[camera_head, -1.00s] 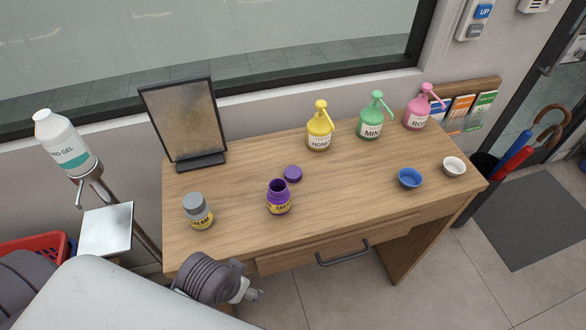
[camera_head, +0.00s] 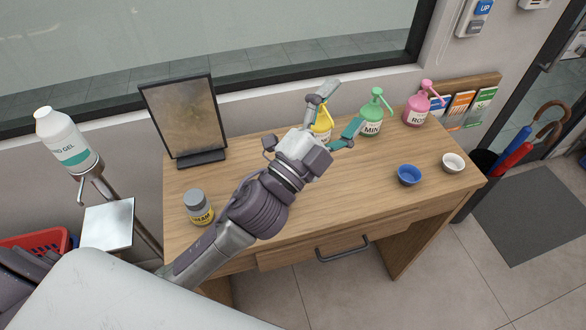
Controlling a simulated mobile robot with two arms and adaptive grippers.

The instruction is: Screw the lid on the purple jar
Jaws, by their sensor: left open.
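The purple jar and its purple lid are hidden now behind my left arm and gripper. My left gripper (camera_head: 342,112) is open and empty, with its fingers spread above the back part of the wooden desk (camera_head: 345,190). It is in front of the yellow pump bottle (camera_head: 323,122), which it partly covers; whether they touch cannot be told. My right gripper is not in view.
A grey-lidded jar (camera_head: 200,208) stands front left, before a dark framed board (camera_head: 183,120). A green pump bottle (camera_head: 372,115) and a pink one (camera_head: 419,106) stand at the back. Blue (camera_head: 408,174) and white (camera_head: 453,163) bowls stand right. The desk's right-centre is clear.

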